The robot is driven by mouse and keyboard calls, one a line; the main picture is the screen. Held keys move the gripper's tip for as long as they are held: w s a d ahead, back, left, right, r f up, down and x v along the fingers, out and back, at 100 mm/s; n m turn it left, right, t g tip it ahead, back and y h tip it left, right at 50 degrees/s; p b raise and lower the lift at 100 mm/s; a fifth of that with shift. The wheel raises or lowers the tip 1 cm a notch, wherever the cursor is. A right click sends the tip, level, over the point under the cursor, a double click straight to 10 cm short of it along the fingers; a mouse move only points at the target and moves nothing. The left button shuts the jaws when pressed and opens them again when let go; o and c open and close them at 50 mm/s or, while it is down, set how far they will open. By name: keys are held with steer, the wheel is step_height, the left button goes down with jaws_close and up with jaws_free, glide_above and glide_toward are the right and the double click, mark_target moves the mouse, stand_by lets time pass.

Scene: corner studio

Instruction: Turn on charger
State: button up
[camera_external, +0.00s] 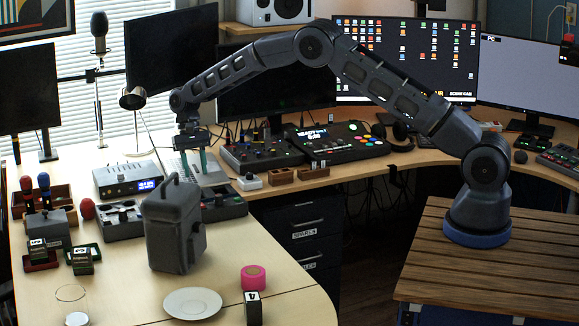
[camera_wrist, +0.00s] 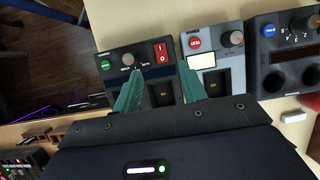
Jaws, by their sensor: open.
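I cannot read which unit is labelled as the charger. In the wrist view, a dark unit (camera_wrist: 152,88) has a knob, a green button, a red rocker switch (camera_wrist: 161,52) and dark slots. Beside it is a grey unit (camera_wrist: 222,85) with a red button, a knob and a pale display. My gripper is open and empty, its green fingers (camera_wrist: 162,68) apart above these two units. The left finger overlaps the dark unit and the right finger reaches the grey unit's near edge. In the external view my gripper (camera_external: 192,161) points down over the left desk.
A third dark unit (camera_wrist: 290,60) with a blue button stands at the right in the wrist view. In the external view, a dark backpack-shaped case (camera_external: 174,226) stands in front of my gripper. A silver box with a blue display (camera_external: 128,180) is to its left.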

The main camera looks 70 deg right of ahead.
steer(key=x, duration=0.9)
steer(key=shift+s+f, duration=0.1)
steer(key=shift+f, duration=0.1)
